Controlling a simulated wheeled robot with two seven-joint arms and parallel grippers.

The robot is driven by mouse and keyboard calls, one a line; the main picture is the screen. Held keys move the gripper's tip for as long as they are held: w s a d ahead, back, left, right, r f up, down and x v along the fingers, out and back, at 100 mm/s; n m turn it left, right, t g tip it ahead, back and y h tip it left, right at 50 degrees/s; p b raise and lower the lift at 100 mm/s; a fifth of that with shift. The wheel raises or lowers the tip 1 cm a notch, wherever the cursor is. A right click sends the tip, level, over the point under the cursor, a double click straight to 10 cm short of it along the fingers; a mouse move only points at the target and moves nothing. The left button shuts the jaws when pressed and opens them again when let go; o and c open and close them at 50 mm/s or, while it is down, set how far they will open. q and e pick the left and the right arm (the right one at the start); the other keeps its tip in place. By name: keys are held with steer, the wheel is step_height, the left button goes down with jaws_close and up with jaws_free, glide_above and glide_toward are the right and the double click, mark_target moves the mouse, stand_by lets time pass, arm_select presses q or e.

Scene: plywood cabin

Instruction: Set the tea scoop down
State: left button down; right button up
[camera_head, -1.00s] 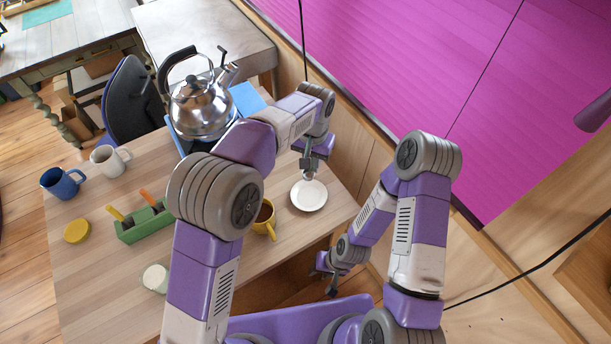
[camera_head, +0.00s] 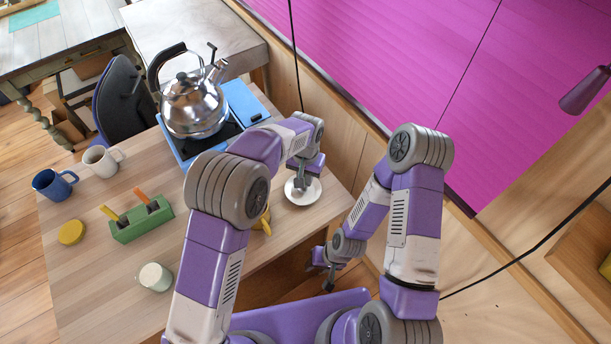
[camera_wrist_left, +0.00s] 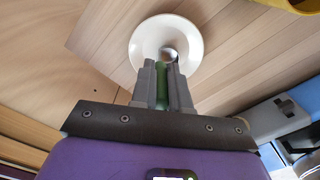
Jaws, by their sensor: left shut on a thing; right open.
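My left gripper (camera_head: 302,183) is shut on the tea scoop and points down over the white saucer (camera_head: 311,197). In the left wrist view, the scoop's green handle (camera_wrist_left: 162,88) is between the fingers, and its metal bowl (camera_wrist_left: 169,54) shows over the saucer's middle (camera_wrist_left: 143,45). I cannot tell whether the scoop touches the saucer. In the head view the scoop is mostly hidden by the gripper. My right gripper (camera_head: 326,279) is open and empty, off the table's front edge.
A yellow mug (camera_head: 265,221) is half hidden behind my left arm. A green holder (camera_head: 142,222) with yellow and orange handles, a yellow lid (camera_head: 71,232), a pale cup (camera_head: 154,277), a white mug (camera_head: 100,160) and a blue mug (camera_head: 51,185) stand left. A kettle (camera_head: 194,107) sits on a blue stove.

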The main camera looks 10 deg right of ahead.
arm_select(q)
steer(key=shift+f, duration=0.2)
steer(key=c, duration=1.1)
jaws_free()
steer(key=shift+r, duration=0.1)
steer(key=shift+r, duration=0.3)
step_height(320, 180, up, 12)
steer(key=shift+f, duration=0.15)
